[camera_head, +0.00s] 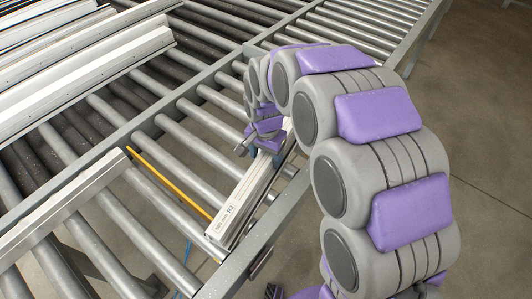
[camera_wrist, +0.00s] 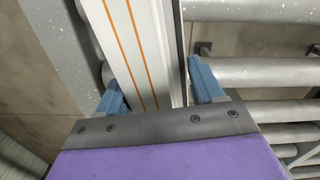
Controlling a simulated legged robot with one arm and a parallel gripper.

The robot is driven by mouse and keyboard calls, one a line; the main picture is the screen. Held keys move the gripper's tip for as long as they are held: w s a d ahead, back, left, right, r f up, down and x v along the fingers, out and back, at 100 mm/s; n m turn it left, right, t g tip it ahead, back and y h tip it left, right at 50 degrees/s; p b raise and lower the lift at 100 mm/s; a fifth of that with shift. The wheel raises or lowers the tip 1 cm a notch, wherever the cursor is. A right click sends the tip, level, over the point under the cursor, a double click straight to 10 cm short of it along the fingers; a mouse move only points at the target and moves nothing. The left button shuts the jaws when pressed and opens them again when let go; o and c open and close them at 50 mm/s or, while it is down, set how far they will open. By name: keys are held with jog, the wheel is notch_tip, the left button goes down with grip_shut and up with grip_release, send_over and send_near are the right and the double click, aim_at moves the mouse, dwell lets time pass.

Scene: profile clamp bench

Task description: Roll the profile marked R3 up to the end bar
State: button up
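The profile marked R3 (camera_head: 230,208) is a long pale bar lying across the rollers near the front frame rail, its printed end at the lower left. My gripper (camera_head: 268,140) is over its upper part in the head view. In the wrist view the profile (camera_wrist: 150,60) shows white with orange stripes, and my gripper's blue fingers (camera_wrist: 158,88) stand one on each side, very close to its edges. I cannot tell whether both press on it. My arm hides the profile's far end. I cannot make out for sure which piece is the end bar.
A yellow rod (camera_head: 168,183) lies left of the profile, beside a pale rail (camera_head: 65,207). Several long white profiles (camera_head: 90,75) rest at the upper left. Bare rollers (camera_head: 195,125) lie between. The speckled front frame rail (camera_head: 262,235) edges the table; open floor lies right.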

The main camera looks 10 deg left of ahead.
jog(key=shift+d+r, duration=0.15)
jog(key=shift+d, duration=0.55)
jog(key=c, duration=0.6)
jog(key=shift+a, duration=0.4)
grip_shut()
jog(key=shift+d, duration=0.1)
jog(key=shift+m, duration=0.3)
jog(key=shift+m+p, duration=0.3)
jog(key=shift+m, duration=0.3)
